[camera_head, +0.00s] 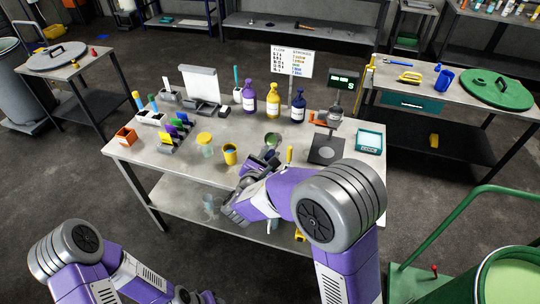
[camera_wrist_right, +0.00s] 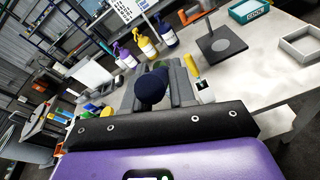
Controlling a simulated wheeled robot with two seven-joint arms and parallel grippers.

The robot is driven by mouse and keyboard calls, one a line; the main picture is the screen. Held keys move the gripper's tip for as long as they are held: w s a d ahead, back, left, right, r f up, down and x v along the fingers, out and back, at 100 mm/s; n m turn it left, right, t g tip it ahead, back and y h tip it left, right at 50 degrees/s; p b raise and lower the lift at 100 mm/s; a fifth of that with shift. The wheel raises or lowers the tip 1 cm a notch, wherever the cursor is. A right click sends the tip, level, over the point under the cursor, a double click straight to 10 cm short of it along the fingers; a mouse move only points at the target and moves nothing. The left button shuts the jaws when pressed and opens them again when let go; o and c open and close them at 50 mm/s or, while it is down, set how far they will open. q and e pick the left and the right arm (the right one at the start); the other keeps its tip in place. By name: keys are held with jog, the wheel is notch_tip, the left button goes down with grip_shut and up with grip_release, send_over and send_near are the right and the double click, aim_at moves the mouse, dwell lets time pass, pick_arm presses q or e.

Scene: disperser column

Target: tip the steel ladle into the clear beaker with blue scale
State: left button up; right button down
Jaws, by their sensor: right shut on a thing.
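My right gripper (camera_head: 260,162) is over the front middle of the bench. In the wrist view its grey fingers (camera_wrist_right: 158,90) are shut on a dark, round-ended handle (camera_wrist_right: 151,88), which I take to be the steel ladle's. A small round grey-green vessel or bowl (camera_head: 272,139) shows just beyond the gripper; I cannot tell whether it is the ladle's bowl or a beaker. No blue scale can be read, so I cannot make out the clear beaker for sure. My left gripper (camera_head: 190,296) is at the bottom edge, partly cut off, away from the bench.
A yellow cup (camera_head: 230,154) and a yellow-lidded jar (camera_head: 206,144) stand left of the gripper. Purple, yellow and dark-blue bottles (camera_head: 273,102) stand behind. A stand with a dark plate (camera_head: 326,149) and a teal-edged tray (camera_head: 369,141) are to the right. An orange box (camera_head: 126,137) is at the left.

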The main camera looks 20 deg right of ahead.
jog(key=s+a+f+n+t+h+b, duration=0.1)
jog(key=a+f+t+b, duration=0.1)
jog(key=f+b, duration=0.3)
jog(key=s+a+f+n+t+h+b, duration=0.1)
jog(key=s+a+f+t+b, duration=0.1)
jog(key=f+b, duration=0.4)
jog(key=s+a+f+n+t+h+b, duration=0.1)
jog(key=f+b, duration=0.5)
jog(key=b, duration=0.6)
jog(key=shift+s+a+t+h+b, duration=0.35)
jog(key=shift+a+t+h, duration=0.1)
jog(key=shift+t, duration=0.85)
dwell(4.3)
